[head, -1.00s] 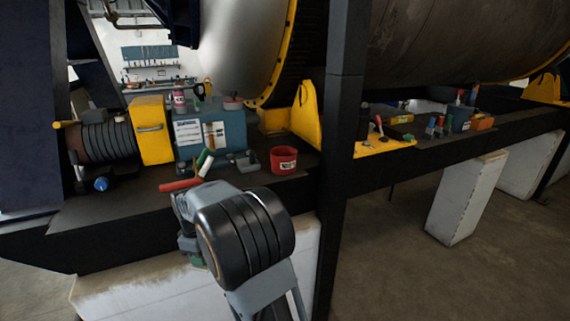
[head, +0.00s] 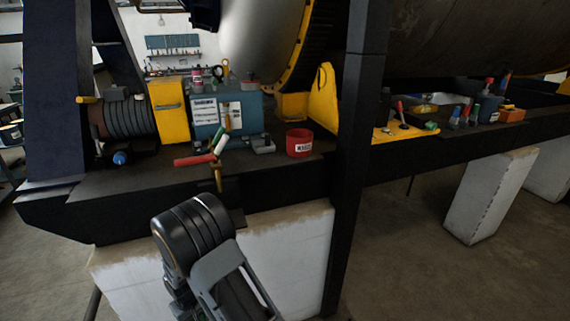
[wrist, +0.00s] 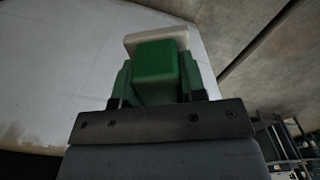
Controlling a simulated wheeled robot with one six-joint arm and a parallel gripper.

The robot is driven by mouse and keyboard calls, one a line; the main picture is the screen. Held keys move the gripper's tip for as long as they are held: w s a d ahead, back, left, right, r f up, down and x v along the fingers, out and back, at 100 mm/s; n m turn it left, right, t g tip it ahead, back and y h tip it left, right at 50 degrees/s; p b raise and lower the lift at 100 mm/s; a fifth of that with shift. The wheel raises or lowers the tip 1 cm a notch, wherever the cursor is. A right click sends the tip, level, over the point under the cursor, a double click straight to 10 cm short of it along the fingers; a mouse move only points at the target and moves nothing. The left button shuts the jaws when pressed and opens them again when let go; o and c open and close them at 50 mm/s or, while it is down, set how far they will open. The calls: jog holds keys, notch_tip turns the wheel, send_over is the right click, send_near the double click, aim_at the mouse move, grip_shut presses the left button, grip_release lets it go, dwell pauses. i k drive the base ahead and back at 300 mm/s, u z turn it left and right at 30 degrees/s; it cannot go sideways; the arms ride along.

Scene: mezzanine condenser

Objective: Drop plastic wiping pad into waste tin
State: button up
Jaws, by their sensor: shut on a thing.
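The waste tin is a red round tin (head: 299,142) with a white label, upright on the dark ledge in the head view. In the wrist view my gripper (wrist: 157,80) is shut on the wiping pad (wrist: 156,70), a green block with a pale off-white slab at its far end. The pad sits between the green fingers. My gripper is low and left of the tin, below the ledge in the head view, mostly hidden behind my own arm. The tin is not in the wrist view.
A red-handled tool (head: 193,160) and a brass-coloured tool (head: 217,177) lie at the ledge's front, left of the tin. A blue-grey box (head: 228,112) stands behind. A black post (head: 352,170) rises right of the tin. A white concrete block (head: 290,245) is under the ledge.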

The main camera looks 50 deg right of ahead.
aim_at(298, 151)
jog(key=u, duration=1.8)
jog(key=i, duration=1)
jog(key=z, duration=3.95)
jog(key=i, duration=0.3)
jog(key=z, duration=0.05)
